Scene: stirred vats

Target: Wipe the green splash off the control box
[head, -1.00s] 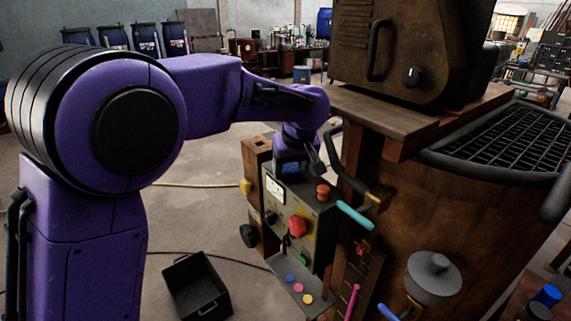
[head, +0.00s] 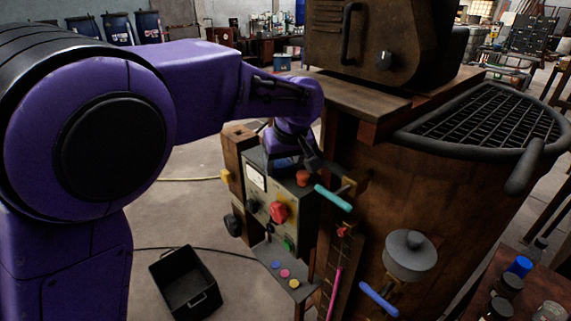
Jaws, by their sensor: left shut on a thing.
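The control box (head: 262,206) is a grey, worn panel with a gauge, a red knob and dark knobs, fixed beside the big rusty vat. A small green patch (head: 289,244) shows low on its front; I cannot tell whether it is a button or splash. No other green mark is clear. My left gripper (head: 300,163) is at the top of the box, beside the orange-red button (head: 303,178), pointing down. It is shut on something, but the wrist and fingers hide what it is. I cannot tell whether it touches the box. My right gripper is not in view.
The vat (head: 440,205) with its grated top fills the right. A teal-handled lever (head: 333,198) sticks out just right of the box. A sloped shelf with coloured buttons (head: 285,273) juts out below. A black crate (head: 186,285) stands on the floor at lower left.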

